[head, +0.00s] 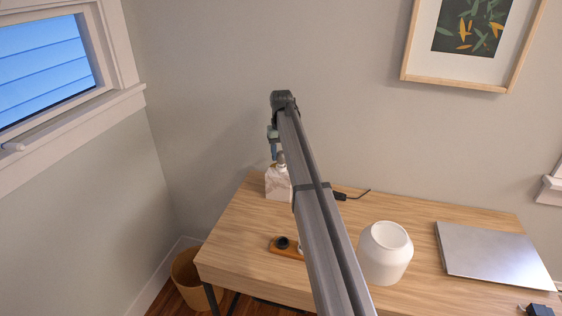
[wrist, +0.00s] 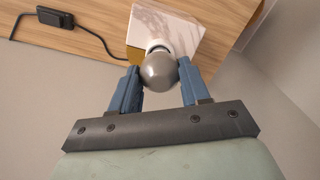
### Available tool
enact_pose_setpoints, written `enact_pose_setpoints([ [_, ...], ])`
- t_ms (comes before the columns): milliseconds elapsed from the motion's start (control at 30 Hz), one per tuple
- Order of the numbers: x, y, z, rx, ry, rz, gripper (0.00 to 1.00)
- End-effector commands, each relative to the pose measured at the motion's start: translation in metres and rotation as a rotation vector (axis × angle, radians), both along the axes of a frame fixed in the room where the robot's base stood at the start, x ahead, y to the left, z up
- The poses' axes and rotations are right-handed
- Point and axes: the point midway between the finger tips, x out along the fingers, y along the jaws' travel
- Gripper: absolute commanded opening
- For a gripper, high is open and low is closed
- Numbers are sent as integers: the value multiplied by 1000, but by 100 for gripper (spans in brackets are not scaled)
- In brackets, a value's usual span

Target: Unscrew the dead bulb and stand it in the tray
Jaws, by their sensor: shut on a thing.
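The dead bulb (wrist: 158,72) is a grey globe between the blue fingers of my gripper (wrist: 158,66) in the wrist view. My gripper is shut on it. Behind the globe is a white collar (wrist: 157,44), in line with the marbled block lamp base (wrist: 176,27). I cannot tell how far the bulb sits in the socket. In the head view my gripper (head: 274,152) points down just above the lamp base (head: 277,184); the bulb is mostly hidden there. The small wooden tray (head: 276,250) lies nearer on the desk, partly behind my arm, with a dark round thing and a white thing on it.
A white rounded shade (head: 378,266) stands right of my arm on the desk (head: 235,240). A silver laptop (head: 490,255) lies farther right. A black cord switch (head: 340,196) lies behind. A waste basket (head: 187,280) stands at the left. The desk's left part is clear.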

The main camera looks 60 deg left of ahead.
Motion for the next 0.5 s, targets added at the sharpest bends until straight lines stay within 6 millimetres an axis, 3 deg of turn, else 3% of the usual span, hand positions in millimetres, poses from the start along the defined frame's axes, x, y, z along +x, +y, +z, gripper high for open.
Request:
enact_pose_setpoints([
  [500, 0, 0, 5, 0, -1, -3, 14],
])
